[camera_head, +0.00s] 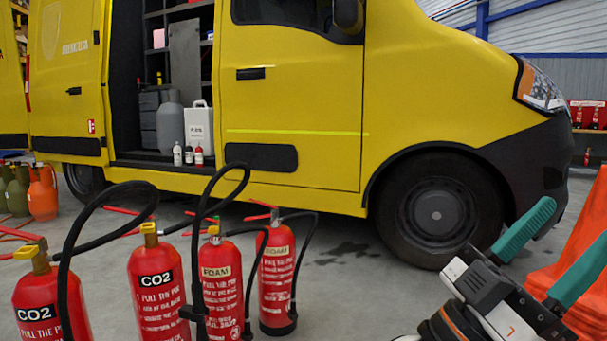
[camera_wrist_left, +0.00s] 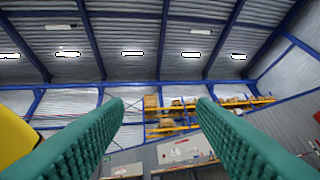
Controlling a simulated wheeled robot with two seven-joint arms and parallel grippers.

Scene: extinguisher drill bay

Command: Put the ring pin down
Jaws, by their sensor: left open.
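I cannot make out a ring pin in either view. My left gripper (camera_head: 572,226) is at the lower right of the head view, tilted up and to the right. Its two teal fingers are spread wide apart, with nothing visible between them. The left wrist view shows the same open fingers (camera_wrist_left: 160,105) with only the far wall and ceiling beyond. My right gripper is in neither view.
Red CO2 extinguishers (camera_head: 157,295) and FOAM extinguishers (camera_head: 276,275) with black hoses stand at the lower left. A yellow van (camera_head: 300,100) with an open side door stands behind. An orange object (camera_head: 590,240) is at the right edge, close by the left gripper in the picture.

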